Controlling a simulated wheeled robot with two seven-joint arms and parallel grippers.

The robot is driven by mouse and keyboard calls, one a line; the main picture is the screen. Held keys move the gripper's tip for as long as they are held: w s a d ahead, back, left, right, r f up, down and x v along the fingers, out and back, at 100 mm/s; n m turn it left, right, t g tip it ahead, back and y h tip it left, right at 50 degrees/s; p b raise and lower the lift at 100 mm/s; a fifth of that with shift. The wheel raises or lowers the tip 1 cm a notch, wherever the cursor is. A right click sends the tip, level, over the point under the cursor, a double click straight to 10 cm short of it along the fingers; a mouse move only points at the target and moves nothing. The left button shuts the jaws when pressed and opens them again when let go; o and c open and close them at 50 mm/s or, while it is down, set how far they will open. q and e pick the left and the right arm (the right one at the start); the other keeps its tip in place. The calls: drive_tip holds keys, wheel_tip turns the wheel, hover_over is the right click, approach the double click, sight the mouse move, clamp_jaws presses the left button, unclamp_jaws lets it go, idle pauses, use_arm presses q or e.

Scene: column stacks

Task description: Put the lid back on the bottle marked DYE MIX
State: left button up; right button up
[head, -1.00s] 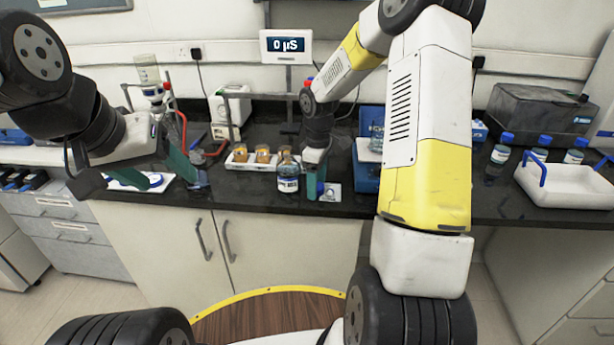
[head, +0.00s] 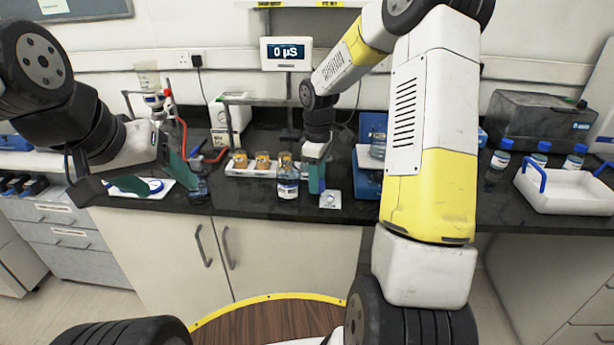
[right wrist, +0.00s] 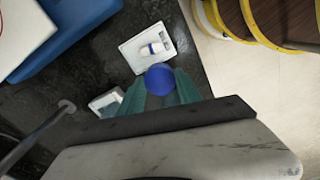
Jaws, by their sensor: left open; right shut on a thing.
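The label is too small to read. In the right wrist view the right gripper (right wrist: 160,92) is shut on a round blue lid (right wrist: 160,78). Beyond the lid, in that view, lies a white square (right wrist: 133,55) with a small white-and-blue item on it. My left gripper (head: 138,180) is open and empty near the bench's front edge at the left. A dark bottle (head: 199,186) stands just right of its finger.
A white rack (head: 238,170) with amber bottles stands left of the labelled bottle. A white card (head: 331,200) lies to its right. A blue device (head: 366,180) is behind my right arm. Several blue-capped bottles and a white tray (head: 570,190) are at the right.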

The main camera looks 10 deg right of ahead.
drive_tip(key=s+a, duration=0.2)
drive_tip(key=s, duration=0.5)
drive_tip(key=s+a+r, duration=0.1)
drive_tip(key=s+a, duration=0.1)
drive_tip(key=s, duration=0.6)
drive_tip(key=shift+s+r, duration=0.25)
drive_tip(key=shift+s, duration=0.05)
drive_tip(key=shift+d, duration=0.1)
